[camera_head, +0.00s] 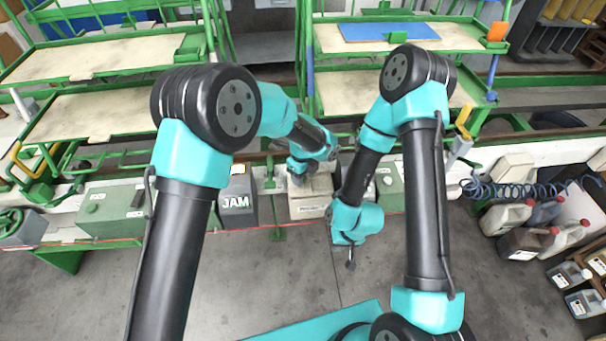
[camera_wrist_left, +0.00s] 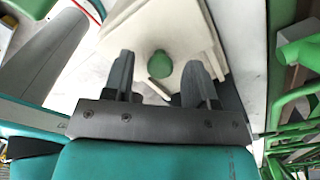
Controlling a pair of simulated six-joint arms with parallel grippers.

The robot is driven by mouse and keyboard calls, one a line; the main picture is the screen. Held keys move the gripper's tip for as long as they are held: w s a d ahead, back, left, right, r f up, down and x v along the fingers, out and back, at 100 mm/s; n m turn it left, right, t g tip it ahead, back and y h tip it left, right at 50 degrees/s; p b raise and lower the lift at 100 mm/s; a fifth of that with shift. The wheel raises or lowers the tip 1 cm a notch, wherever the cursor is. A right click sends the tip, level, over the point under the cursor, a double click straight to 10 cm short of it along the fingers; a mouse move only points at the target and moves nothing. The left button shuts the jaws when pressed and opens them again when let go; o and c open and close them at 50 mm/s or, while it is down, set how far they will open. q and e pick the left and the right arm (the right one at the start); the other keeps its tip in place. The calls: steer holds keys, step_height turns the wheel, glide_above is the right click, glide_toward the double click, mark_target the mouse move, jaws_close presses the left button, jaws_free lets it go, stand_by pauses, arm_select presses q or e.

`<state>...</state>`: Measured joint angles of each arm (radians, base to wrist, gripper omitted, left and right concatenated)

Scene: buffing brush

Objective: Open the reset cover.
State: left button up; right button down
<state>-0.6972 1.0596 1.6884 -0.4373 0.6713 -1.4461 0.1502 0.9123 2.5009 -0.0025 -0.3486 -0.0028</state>
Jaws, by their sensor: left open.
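A pale beige box (camera_head: 308,208) stands on the ledge in the middle of the head view, with a label too small to read. I cannot tell for certain which part is the reset cover. My left gripper (camera_head: 298,168) is over this box and hides part of its top. In the left wrist view the left gripper (camera_wrist_left: 159,76) is open, its fingers on either side of a round green knob (camera_wrist_left: 159,64) on a cream surface (camera_wrist_left: 185,25). Contact is unclear. My right gripper (camera_head: 349,252) hangs right of the box, away from it; its jaws cannot be made out.
A grey box marked JAM (camera_head: 238,203) stands left of the beige box. Green-grey boxes (camera_head: 110,208) (camera_head: 390,188) sit farther along the ledge. Green-framed shelves (camera_head: 95,110) rise behind. Several jugs (camera_head: 507,216) and a coiled blue hose (camera_head: 515,188) are at right. The floor in front is clear.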

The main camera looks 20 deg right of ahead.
arm_select(q)
jaws_close()
stand_by(0.5)
